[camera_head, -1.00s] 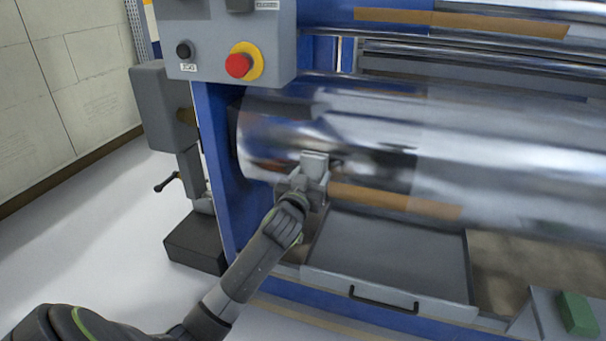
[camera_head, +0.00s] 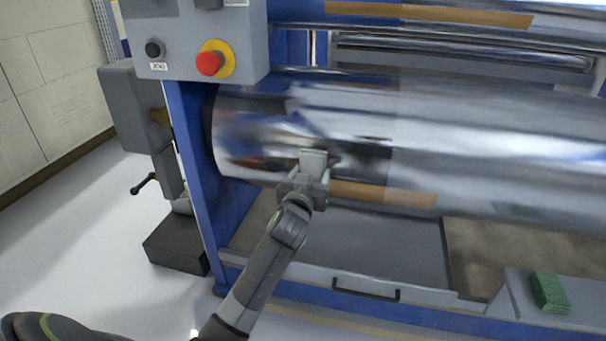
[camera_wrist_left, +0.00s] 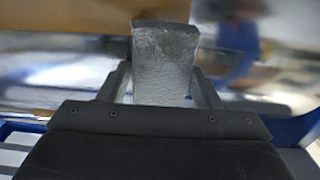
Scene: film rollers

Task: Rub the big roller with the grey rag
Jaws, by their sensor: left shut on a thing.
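The big roller (camera_head: 460,140) is a wide, shiny metal cylinder lying across the machine in the head view. My left gripper (camera_head: 312,178) is at the lower front of the roller, towards its left end. It is shut on the grey rag (camera_head: 313,160), a small pale grey folded piece that lies against or very close to the roller face. In the left wrist view, the rag (camera_wrist_left: 165,65) stands up between the fingers with the blurred, reflecting roller behind it. I cannot tell exact contact. My right gripper is not in view.
A grey tray (camera_head: 385,245) with a black handle sits below the roller. A green block (camera_head: 550,292) rests on a grey ledge at lower right. A control box with a red button (camera_head: 209,63) hangs at upper left. Open floor (camera_head: 85,240) lies left.

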